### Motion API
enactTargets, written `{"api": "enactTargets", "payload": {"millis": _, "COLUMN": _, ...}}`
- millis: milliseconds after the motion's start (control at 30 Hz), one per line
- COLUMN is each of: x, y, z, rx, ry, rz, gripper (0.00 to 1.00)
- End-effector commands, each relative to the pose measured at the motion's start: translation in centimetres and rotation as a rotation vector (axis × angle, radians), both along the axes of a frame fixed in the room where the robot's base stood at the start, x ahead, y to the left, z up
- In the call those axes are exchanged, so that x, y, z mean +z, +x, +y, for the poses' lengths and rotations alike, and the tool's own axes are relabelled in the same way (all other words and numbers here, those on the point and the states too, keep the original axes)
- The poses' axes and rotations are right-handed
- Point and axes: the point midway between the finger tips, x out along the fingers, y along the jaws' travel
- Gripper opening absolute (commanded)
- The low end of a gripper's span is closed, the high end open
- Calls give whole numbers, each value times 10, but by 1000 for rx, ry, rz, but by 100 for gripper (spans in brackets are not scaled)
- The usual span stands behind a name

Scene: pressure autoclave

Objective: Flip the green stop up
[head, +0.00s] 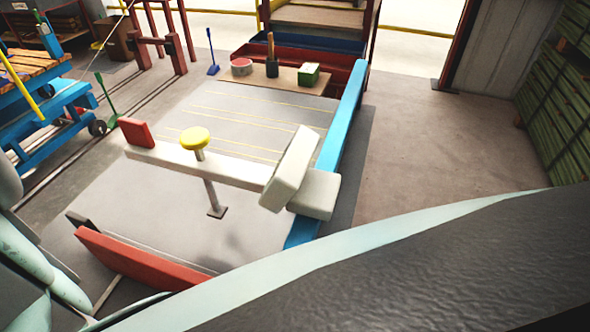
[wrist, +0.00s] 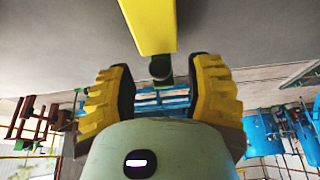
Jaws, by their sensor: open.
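I cannot make out for sure which part is the green stop. In the head view, a thin green handle-like piece (head: 103,88) stands tilted on the floor at the left, beside a blue cart. A small green box (head: 308,74) sits on a brown board at the far end of the table. My gripper (wrist: 163,75) is open in the wrist view, its two yellow ribbed fingers apart. A yellow bar (wrist: 148,25) with a dark round end piece (wrist: 160,68) shows beyond and between the fingertips. I cannot tell whether they touch it. My gripper is not visible in the head view.
A grey table (head: 240,105) carries a pale beam (head: 235,172) with a yellow knob (head: 195,138) on a post. A blue rail (head: 343,115) runs along its right side and a red bar (head: 140,262) along the near end. The floor on the right (head: 430,135) is clear.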

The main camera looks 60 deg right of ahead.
Motion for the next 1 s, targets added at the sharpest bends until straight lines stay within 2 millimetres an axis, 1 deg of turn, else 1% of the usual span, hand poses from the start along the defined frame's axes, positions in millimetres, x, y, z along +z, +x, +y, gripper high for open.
{"api": "enactTargets", "payload": {"millis": 100, "x": -6, "y": 2, "z": -1, "rx": -4, "ry": 2, "rz": 3, "gripper": 52}}
{"api": "enactTargets", "payload": {"millis": 433, "x": -7, "y": 3, "z": 0, "rx": -4, "ry": 2, "rz": 2, "gripper": 52}}
{"api": "enactTargets", "payload": {"millis": 467, "x": -7, "y": 3, "z": 0, "rx": -4, "ry": 2, "rz": 2, "gripper": 57}}
{"api": "enactTargets", "payload": {"millis": 1000, "x": -7, "y": 3, "z": 0, "rx": -2, "ry": 3, "rz": 2, "gripper": 2}}
